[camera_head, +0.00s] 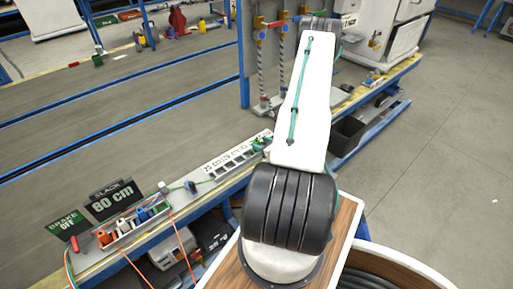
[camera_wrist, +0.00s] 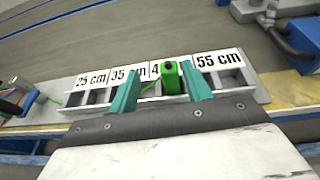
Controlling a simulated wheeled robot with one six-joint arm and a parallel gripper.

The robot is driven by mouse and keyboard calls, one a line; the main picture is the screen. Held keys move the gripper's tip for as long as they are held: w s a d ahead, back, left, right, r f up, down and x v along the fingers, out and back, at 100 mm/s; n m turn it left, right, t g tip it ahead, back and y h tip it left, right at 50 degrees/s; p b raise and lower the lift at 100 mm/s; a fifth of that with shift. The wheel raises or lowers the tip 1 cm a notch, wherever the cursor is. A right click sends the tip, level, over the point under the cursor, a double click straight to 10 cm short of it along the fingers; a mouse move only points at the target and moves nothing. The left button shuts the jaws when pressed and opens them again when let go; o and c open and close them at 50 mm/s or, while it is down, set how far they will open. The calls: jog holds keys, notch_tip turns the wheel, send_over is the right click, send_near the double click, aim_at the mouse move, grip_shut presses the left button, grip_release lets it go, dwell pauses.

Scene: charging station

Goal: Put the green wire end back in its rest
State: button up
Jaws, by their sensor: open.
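The green wire end (camera_wrist: 171,80) is a small bright green block with a dark tip. In the wrist view it stands about upright at the rack (camera_wrist: 98,97), in front of the label starting with 4. I cannot tell whether it is fully seated. A thin green wire (camera_wrist: 147,88) runs left from it. My gripper (camera_wrist: 161,69) is open, with one teal finger on each side of the green end and gaps showing between. In the head view the rack (camera_head: 228,162) lies left of my arm; my fingers are hidden there.
Rack labels (camera_wrist: 218,60) include 25, 35 and 55 cm. A blue clamp-like part (camera_wrist: 303,43) stands right of the rack.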

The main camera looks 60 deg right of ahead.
aim_at(254, 141)
jog(key=shift+s+d+f+m, duration=0.25)
jog(key=shift+s+f, duration=0.2)
jog(key=shift+f, duration=0.25)
jog(key=shift+w+d+f+h, duration=0.15)
jog(key=shift+w+f+h, duration=0.1)
jog(key=shift+h, duration=0.15)
jog(key=x, duration=0.7)
jog(key=shift+s, duration=0.1)
jog(key=c, duration=1.1)
